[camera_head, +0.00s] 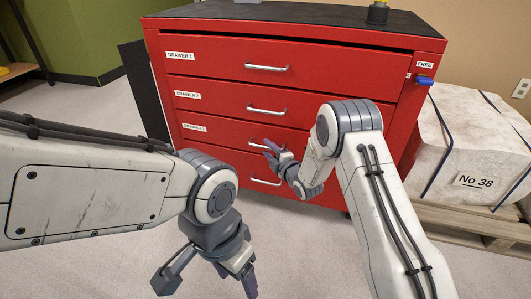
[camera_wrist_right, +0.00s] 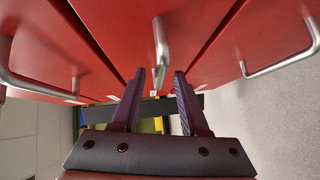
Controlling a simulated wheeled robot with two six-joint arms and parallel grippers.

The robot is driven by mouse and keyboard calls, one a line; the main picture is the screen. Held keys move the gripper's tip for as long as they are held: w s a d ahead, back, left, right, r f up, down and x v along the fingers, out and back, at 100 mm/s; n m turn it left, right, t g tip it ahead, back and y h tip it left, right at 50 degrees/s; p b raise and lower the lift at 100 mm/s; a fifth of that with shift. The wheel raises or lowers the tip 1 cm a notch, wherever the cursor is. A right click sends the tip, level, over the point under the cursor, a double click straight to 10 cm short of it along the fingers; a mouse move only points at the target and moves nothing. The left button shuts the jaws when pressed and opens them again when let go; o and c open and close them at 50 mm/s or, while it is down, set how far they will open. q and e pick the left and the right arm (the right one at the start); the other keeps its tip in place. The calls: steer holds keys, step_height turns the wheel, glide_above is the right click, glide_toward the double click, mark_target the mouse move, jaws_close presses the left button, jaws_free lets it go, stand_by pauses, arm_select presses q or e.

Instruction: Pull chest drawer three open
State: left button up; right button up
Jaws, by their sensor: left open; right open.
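The red chest (camera_head: 300,60) has several drawers with labels and metal bar handles. Drawer three (camera_head: 218,136) is the third from the top and looks shut. Its handle (camera_head: 258,147) is partly hidden by my right gripper (camera_head: 270,155). In the right wrist view a handle (camera_wrist_right: 160,45) stands in line with the gap between the open fingers of my right gripper (camera_wrist_right: 159,78). I cannot tell whether the fingers touch it. My left gripper (camera_head: 208,280) is open and empty, low in front of the chest above the floor.
Drawer one (camera_head: 220,67) and drawer two (camera_head: 215,103) look shut above. A lower handle (camera_head: 266,182) shows beneath. A blue key-like part (camera_head: 424,81) sits at the chest's upper right, below a FREE label (camera_head: 425,65). A white block (camera_head: 470,150) on a pallet (camera_head: 470,218) stands right.

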steer(key=shift+x, duration=1.05)
steer(key=shift+c, duration=0.3)
jaws_close()
steer(key=shift+d, duration=0.1)
stand_by(0.3)
